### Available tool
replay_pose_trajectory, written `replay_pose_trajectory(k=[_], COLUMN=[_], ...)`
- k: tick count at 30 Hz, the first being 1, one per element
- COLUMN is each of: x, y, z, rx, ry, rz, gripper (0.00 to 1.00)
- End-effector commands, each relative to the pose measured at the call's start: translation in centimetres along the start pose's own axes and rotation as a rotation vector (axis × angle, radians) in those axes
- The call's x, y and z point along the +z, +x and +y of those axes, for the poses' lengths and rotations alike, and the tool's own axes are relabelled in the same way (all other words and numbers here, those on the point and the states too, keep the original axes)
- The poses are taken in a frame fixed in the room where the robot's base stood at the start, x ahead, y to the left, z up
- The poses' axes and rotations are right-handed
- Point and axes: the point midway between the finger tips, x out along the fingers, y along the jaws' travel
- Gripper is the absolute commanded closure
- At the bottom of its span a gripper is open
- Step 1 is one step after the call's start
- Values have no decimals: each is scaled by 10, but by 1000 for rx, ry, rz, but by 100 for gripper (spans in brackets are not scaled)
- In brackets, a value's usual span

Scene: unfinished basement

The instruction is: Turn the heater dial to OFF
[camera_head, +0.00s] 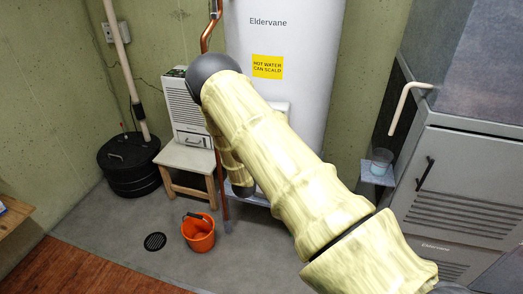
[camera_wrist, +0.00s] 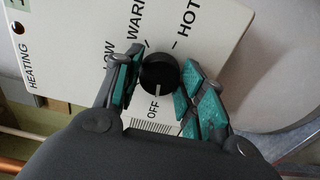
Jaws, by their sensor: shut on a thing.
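The heater is the tall white Eldervane tank (camera_head: 285,45) at the back in the head view. My arm covers part of its front and hides my gripper there. In the wrist view, a tilted white control panel (camera_wrist: 85,42) carries the labels HEATING, LOW, WARM, HOT and OFF. Its round black dial (camera_wrist: 158,72) sits between the fingers of my gripper (camera_wrist: 156,75), which is shut on it from both sides. A small pale line shows at the dial's lower edge, beside OFF; I cannot tell whether it is the dial's pointer or a panel mark.
A copper pipe (camera_head: 207,38) runs beside the tank. A small white unit (camera_head: 185,112) stands on a stool (camera_head: 186,158) to the left. An orange bucket (camera_head: 199,233) is on the floor. A grey furnace cabinet (camera_head: 455,195) stands at the right, beside a small shelf holding a cup (camera_head: 381,161).

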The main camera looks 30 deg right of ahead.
Motion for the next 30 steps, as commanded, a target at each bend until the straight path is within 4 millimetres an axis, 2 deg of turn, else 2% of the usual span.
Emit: replay_pose_trajectory(k=[5, 6, 9, 10, 22, 26, 30], x=[0, 0, 0, 0, 0, -1, -1], y=[-2, -2, -2, -1, -5, -20, -44], z=[-3, -3, -2, -2, -1, -1, -1], rx=[-4, -4, -4, -4, -2, -3, -3], ry=[-2, -2, -1, -1, 0, 0, -2], rz=[1, 1, 1, 1, 1, 3, 3], gripper=[84, 58, 40, 38, 38, 38, 38])
